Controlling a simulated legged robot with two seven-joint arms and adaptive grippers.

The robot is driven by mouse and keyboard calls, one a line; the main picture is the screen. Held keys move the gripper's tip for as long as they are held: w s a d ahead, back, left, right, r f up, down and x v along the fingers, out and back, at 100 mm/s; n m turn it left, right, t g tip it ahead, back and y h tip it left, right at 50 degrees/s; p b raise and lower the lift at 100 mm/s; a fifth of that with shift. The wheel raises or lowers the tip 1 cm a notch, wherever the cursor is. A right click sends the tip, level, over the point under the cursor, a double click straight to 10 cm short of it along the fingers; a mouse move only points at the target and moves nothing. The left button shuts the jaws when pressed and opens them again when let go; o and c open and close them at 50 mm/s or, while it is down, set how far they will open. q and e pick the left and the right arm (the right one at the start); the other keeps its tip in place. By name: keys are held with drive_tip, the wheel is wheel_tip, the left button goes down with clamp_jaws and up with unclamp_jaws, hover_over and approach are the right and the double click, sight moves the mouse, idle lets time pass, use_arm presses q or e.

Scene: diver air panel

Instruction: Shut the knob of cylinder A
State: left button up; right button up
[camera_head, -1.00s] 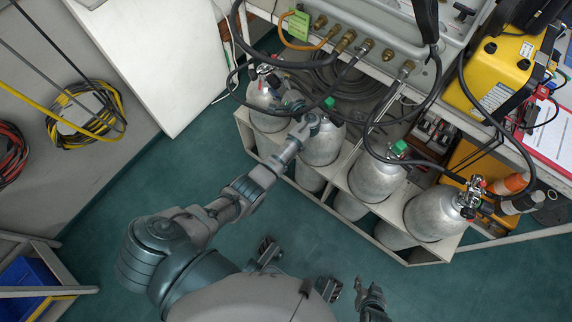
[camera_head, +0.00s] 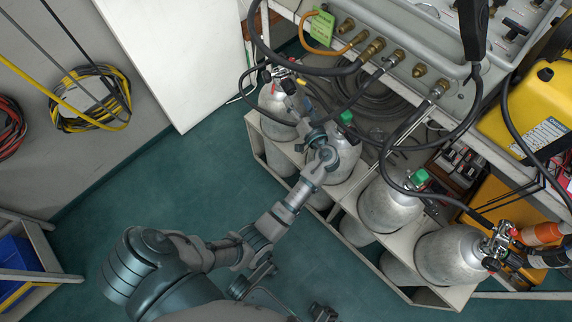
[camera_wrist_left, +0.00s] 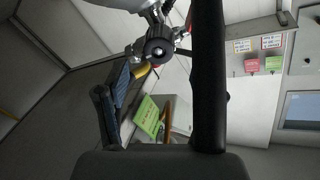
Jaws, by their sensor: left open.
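The leftmost silver cylinder (camera_head: 274,102) stands in the rack with its valve at the top. No letter can be read on any cylinder, so I cannot tell by label which is A. My left gripper (camera_head: 291,92) is at this cylinder's upper right side, close to its valve. In the left wrist view a round black knob (camera_wrist_left: 158,46) shows ahead, between the lines of the open fingers, with metal valve parts around it. Whether a finger touches the knob is unclear.
Several more silver cylinders (camera_head: 392,205) stand to the right in the white rack (camera_head: 340,238). Dark hoses (camera_head: 462,112) loop from the panel (camera_head: 425,50) above them. A green tag (camera_head: 323,27) hangs at the panel. The green floor (camera_head: 185,190) left of the rack is clear.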

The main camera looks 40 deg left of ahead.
use_arm(q)
drive_tip(key=p+v, duration=0.1)
drive_tip(key=v, duration=1.1)
drive_tip(key=s+f+m+g+h+p, duration=0.1)
drive_tip(key=s+f+m+h+p, duration=0.2)
drive_tip(key=f, duration=0.8)
drive_tip(key=s+f+m+g+h+p, duration=0.1)
drive_tip(key=s+f+m+h+p, duration=0.3)
drive_tip(key=s+f, duration=0.6)
drive_tip(key=f+h+p, duration=0.1)
drive_tip(key=h+p, duration=0.1)
drive_tip(key=p, duration=0.1)
drive_tip(key=shift+s+d+m+h, duration=0.2)
drive_tip(key=shift+m+h, duration=0.1)
drive_tip(key=shift+h, duration=0.1)
use_arm(e)
drive_tip(key=w+r+t, duration=0.2)
drive_tip(key=w+r, duration=0.2)
drive_tip(key=r, duration=1)
drive_tip(key=shift+r, duration=0.4)
use_arm(q)
drive_tip(key=shift+r, duration=0.1)
use_arm(e)
drive_tip(key=shift+w, duration=0.1)
